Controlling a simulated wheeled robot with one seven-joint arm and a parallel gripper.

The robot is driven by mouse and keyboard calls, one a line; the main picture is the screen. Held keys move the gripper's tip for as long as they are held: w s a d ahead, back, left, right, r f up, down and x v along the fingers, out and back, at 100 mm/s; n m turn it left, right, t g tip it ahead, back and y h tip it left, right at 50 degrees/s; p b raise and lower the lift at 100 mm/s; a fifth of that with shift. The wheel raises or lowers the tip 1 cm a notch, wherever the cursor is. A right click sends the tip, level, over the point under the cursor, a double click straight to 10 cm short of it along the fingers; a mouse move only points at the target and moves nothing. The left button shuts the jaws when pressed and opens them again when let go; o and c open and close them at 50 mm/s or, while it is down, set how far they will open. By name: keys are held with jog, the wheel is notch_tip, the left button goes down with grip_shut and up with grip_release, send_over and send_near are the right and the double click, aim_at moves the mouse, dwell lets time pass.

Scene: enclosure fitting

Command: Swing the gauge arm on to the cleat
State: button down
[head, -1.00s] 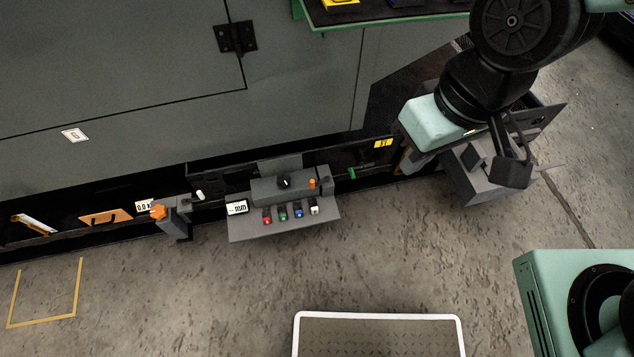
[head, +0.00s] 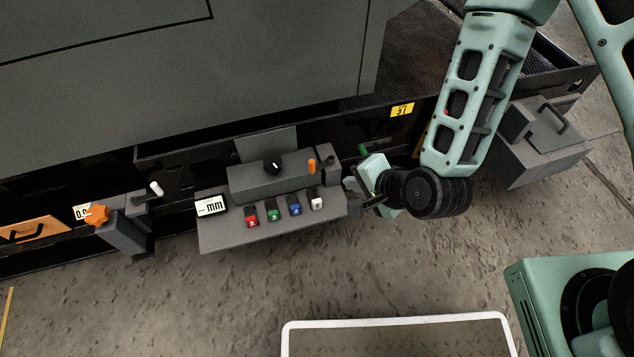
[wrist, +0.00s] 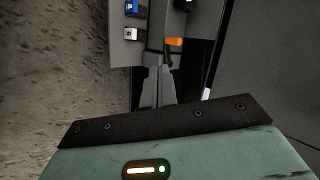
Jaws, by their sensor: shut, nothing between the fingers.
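The grey gauge unit (head: 270,232) stands on the long dark rail. It has a display reading mm, a black knob (head: 272,167) and an upright orange grip (head: 312,166) at its right end, likely on the gauge arm. The orange grip (wrist: 173,42) lies just beyond my fingertips in the wrist view, beside a thin dark bar. My gripper (head: 354,190) is at the right end of the unit. In the wrist view my gripper (wrist: 158,72) is shut and empty. Whether it touches the unit is unclear. I cannot make out which part is the cleat.
To the left are an orange star knob (head: 96,214) and a white-tipped lever (head: 156,188). A grey box (head: 545,145) stands right. The large grey cabinet (head: 250,75) rises behind.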

aim_at(310, 166)
jog(key=shift+m+t, duration=0.3)
jog(key=shift+m, duration=0.3)
jog(key=b+x, duration=0.4)
jog(key=x, duration=0.3)
jog(key=b+x, duration=0.4)
jog(key=x, duration=0.3)
jog(key=shift+w+d, duration=0.2)
jog(key=shift+w, duration=0.05)
jog(key=shift+w+a+b, duration=0.35)
jog(key=shift+w, duration=0.1)
jog(key=shift+r, duration=0.1)
jog(key=shift+w+a+r+m+h+p, duration=0.15)
jog(key=shift+a+m+h+p, duration=0.3)
jog(key=shift+m+p, duration=0.25)
jog(key=shift+w+a+m+t+h+p, duration=0.25)
jog(key=shift+a+m+t+h+p, duration=0.3)
jog(key=shift+p, duration=0.25)
jog(key=shift+w+m+p, duration=0.25)
jog(key=shift+p, duration=0.05)
jog(key=shift+w+a, duration=0.15)
